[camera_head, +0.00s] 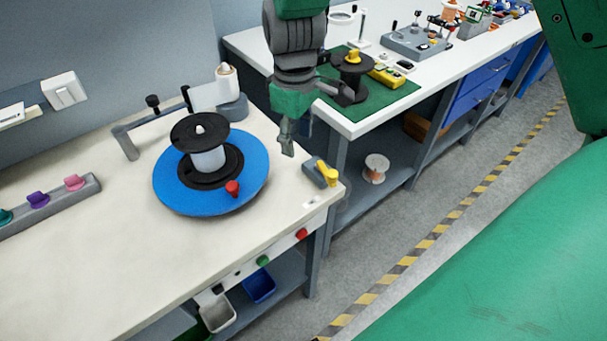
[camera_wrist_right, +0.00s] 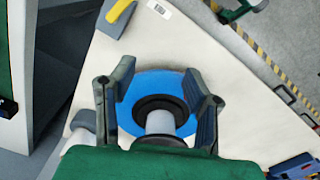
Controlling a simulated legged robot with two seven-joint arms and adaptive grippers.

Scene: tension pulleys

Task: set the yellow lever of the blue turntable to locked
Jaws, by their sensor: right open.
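The blue turntable (camera_head: 254,162) lies on the near white bench and carries a black-flanged spool (camera_head: 208,160). A red knob (camera_head: 232,188) sits near its rim. The yellow lever (camera_head: 327,178) is on a small grey block near the bench's right corner, right of the turntable. In the right wrist view, the turntable (camera_wrist_right: 148,82) lies between and beyond the fingers, and the lever (camera_wrist_right: 118,18) is at upper left. My right gripper (camera_head: 287,145) is open and empty, pointing down above the bench between turntable and lever; it also shows in the wrist view (camera_wrist_right: 160,92). My left gripper is out of view.
A grey bracket (camera_head: 130,138) and a white cylinder on a stand (camera_head: 228,85) are behind the turntable. A rack with coloured knobs (camera_head: 48,205) is at left. A second bench (camera_head: 345,122) with a green mat (camera_head: 395,95) stands beyond. The bench's front left is clear.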

